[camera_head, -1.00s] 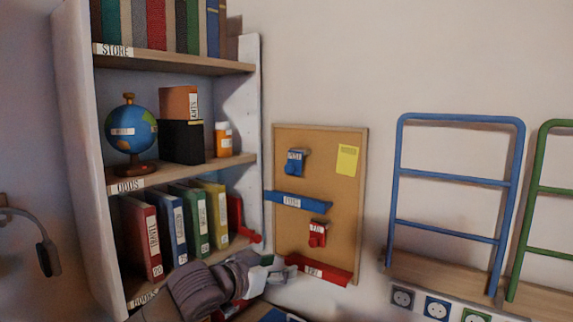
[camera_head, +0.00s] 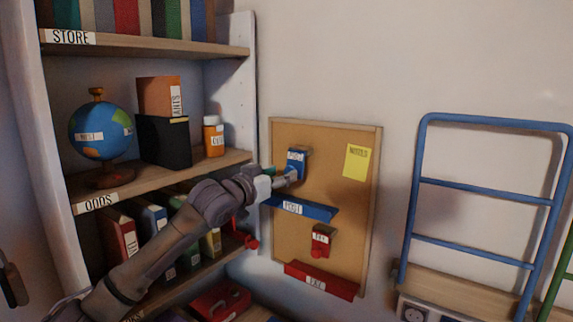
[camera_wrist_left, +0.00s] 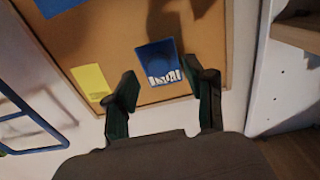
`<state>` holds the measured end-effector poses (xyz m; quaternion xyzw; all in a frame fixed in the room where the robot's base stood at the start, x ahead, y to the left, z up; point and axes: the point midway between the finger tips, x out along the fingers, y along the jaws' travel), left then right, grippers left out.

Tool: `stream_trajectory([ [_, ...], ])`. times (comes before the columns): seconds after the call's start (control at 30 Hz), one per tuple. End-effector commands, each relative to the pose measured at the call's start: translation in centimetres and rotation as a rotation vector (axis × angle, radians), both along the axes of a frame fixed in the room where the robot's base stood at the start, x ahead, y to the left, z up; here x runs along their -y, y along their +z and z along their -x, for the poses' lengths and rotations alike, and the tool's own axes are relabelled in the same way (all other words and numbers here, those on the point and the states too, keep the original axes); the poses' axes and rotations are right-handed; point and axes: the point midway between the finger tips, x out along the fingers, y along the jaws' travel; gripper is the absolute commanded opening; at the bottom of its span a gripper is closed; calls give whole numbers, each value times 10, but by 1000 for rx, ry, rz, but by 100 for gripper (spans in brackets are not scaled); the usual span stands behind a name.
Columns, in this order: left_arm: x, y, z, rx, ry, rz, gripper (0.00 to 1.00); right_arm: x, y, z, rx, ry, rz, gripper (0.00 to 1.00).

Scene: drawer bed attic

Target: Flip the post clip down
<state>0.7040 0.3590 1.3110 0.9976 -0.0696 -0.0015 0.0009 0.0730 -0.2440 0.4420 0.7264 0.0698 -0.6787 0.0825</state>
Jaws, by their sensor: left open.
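The blue post clip (camera_head: 297,163) with a white label is fixed on the upper part of the cork board, above the blue ledge marked POST (camera_head: 300,209). My left gripper (camera_head: 288,178) is at the clip's lower left side in the head view. In the left wrist view, which looks upside down, the clip (camera_wrist_left: 157,55) appears between the two open fingers of my left gripper (camera_wrist_left: 161,80). I cannot tell whether a finger touches it. My right gripper is not in view.
The cork board (camera_head: 350,225) also carries a yellow note (camera_head: 357,162), a red clip (camera_head: 321,241) and a red ledge (camera_head: 320,281). A bookshelf (camera_head: 150,184) with a globe (camera_head: 98,130) and an orange bottle (camera_head: 213,137) stands left. Blue rails (camera_head: 490,190) are at right.

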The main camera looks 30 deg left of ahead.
Motion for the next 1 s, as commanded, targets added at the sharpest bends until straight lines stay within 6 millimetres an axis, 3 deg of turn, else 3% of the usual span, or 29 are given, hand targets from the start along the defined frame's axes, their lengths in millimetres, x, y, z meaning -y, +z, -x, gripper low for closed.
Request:
stream_trajectory([
  [0.1,3,3,-17,0,-1,2,54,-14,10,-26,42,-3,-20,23],
  [0.2,4,2,-25,2,-1,1,54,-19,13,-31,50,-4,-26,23],
  [0.57,5,0,-30,0,-1,-1,54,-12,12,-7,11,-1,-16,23],
  [0.9,5,0,-30,0,-1,0,0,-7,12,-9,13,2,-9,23],
  [1.0,5,-2,-30,4,-1,1,0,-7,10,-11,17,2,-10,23],
])
